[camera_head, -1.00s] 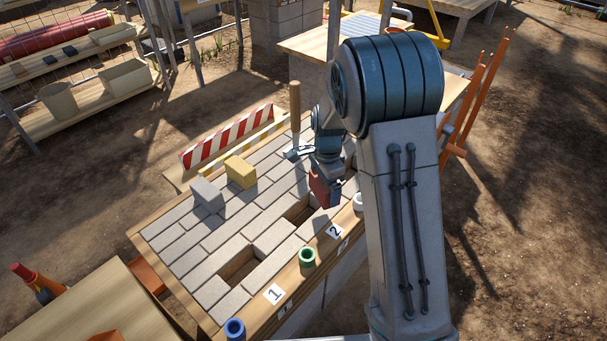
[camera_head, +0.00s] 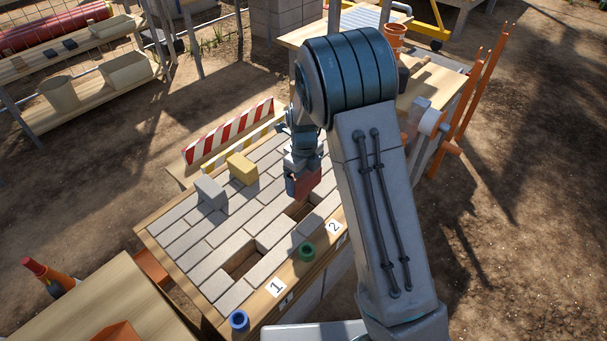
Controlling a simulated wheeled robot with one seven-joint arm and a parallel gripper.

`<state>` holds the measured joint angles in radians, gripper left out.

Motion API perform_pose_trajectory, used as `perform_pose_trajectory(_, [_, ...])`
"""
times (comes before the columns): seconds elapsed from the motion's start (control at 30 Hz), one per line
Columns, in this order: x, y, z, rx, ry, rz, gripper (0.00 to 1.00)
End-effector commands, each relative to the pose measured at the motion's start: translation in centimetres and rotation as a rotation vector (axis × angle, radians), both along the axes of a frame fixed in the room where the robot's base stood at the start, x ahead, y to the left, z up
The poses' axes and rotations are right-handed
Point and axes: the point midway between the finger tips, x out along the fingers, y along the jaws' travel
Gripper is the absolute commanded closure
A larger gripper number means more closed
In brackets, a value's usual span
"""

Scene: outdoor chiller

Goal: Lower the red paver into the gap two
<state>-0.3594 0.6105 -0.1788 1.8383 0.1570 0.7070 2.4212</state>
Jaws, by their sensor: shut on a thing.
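The red paver (camera_head: 307,183) is held up above the paved table (camera_head: 190,243), on the far side of gap two. My gripper (camera_head: 303,170) is shut on it from above. Gap two (camera_head: 297,212) is a dark rectangular opening by the label "2" (camera_head: 335,227). It looks empty, and the paver's lower edge appears just above its far end. Their exact height apart cannot be told. My arm hides the table's right part.
Gap one (camera_head: 243,262) lies open nearer, by label "1" (camera_head: 276,288). A grey paver (camera_head: 211,191) and a yellow paver (camera_head: 242,168) stand left of my gripper. A green cup (camera_head: 307,251) and a blue cup (camera_head: 239,320) line the front edge. A striped barrier (camera_head: 229,132) stands behind.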

Motion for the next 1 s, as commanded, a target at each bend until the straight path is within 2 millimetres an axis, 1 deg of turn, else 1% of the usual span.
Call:
perform_pose_trajectory(0.13, [0.1, 0.1, -0.2, 0.001, -0.002, -0.025, 0.80])
perform_pose_trajectory(0.27, [0.1, 0.1, -1.0, 0.001, -0.002, -0.027, 0.80])
perform_pose_trajectory(0.7, [0.1, 0.1, -5.8, 0.001, -0.001, -0.024, 0.80])
perform_pose_trajectory(0.83, [0.1, 0.1, -6.4, 0.001, -0.002, -0.025, 0.80])
perform_pose_trajectory(1.0, [0.1, 0.1, -6.4, 0.001, -0.002, -0.025, 0.80])
